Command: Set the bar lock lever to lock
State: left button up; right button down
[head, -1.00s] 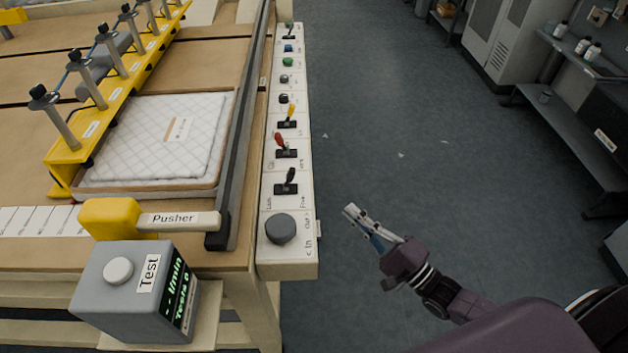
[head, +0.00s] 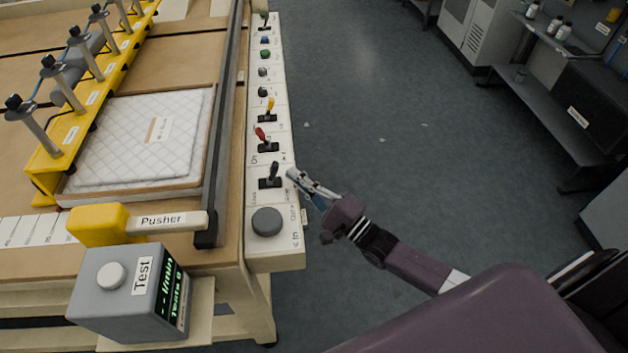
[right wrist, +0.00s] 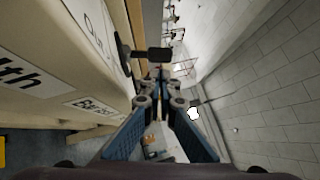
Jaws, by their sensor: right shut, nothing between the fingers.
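The black lever (head: 273,170) nearest the round knob stands on the light control strip, its handle pointing up and tilted slightly right in the head view. Small labels flank it, too small to read surely. My right gripper (head: 292,174) is shut and empty, its tips just right of this lever at the strip's edge. The right wrist view shows the closed fingertips (right wrist: 160,80) with a black lever (right wrist: 157,54) just beyond them. I cannot tell whether they touch. My left gripper is not in view.
The grey knob (head: 266,222) is at the strip's near end. A red lever (head: 261,134) and a yellow lever (head: 270,104) stand farther along. A dark bar (head: 218,150), a quilted pad (head: 130,150) and the yellow pusher (head: 98,225) lie left. Open floor is right.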

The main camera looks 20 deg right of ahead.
aim_at(274, 169)
jog(key=shift+w+a+r, duration=0.15)
jog(key=shift+a+r, duration=0.15)
jog(key=shift+a, duration=0.4)
jog(key=shift+w+a+r+n+g+p, duration=0.15)
jog(key=shift+r+n+g+p, duration=0.5)
jog(key=shift+p, duration=1.05)
jog(key=n+g+p, duration=0.1)
jog(key=p, duration=0.2)
jog(key=a+r+n+h+p, duration=0.1)
jog(key=p, duration=0.1)
jog(key=a+n+g+p, duration=0.1)
jog(key=p, duration=0.2)
jog(key=shift+w+r+g+p, duration=0.15)
jog(key=shift+r+g+p, duration=0.15)
jog(key=shift+g, duration=0.05)
jog(key=shift+w+a+f+n+h+p, duration=0.15)
jog(key=shift+a+n+h+p, duration=0.1)
jog(key=shift+n+h+p, duration=0.2)
jog(key=shift+a, duration=0.2)
